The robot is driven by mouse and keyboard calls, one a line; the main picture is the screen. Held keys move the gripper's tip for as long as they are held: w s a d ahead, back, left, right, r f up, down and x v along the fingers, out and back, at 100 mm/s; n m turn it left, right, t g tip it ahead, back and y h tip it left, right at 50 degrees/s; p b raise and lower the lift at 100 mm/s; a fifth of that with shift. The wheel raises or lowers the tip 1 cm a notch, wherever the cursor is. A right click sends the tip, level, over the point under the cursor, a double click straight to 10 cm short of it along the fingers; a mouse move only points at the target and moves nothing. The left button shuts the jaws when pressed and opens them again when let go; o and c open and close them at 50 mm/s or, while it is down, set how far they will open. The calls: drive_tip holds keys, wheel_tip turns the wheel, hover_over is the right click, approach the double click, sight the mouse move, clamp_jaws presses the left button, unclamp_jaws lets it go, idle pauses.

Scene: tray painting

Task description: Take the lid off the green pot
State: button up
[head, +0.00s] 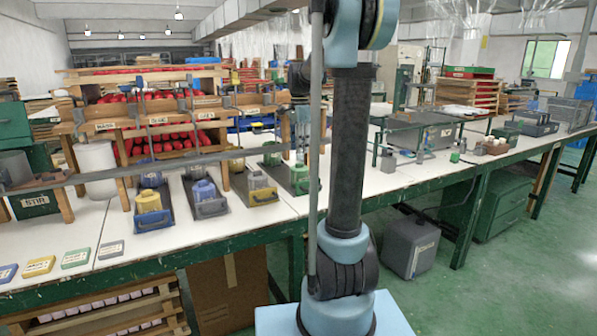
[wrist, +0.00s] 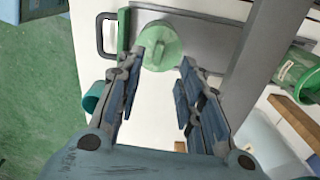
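The green pot (wrist: 160,46) shows from above in the wrist view, near the top middle. Its round, light green top has a raised part across it; I take this top to be the lid. My gripper (wrist: 165,62) is open, with one finger to the left and one to the right of the pot's near side. The left fingertip overlaps the pot's edge in the picture; I cannot tell if it touches. Nothing is held.
The pot's grey tray (wrist: 205,36) has a dark handle at its left end. A grey bar (wrist: 252,55) crosses to the right of the pot. Trays with a yellow pot (head: 150,202) and a blue pot (head: 204,192) stand farther left on the white bench (head: 235,222).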

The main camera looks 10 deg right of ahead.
sight(300, 166)
drive_tip(key=shift+s+f, duration=0.1)
drive_tip(key=shift+f, duration=3)
clamp_jaws()
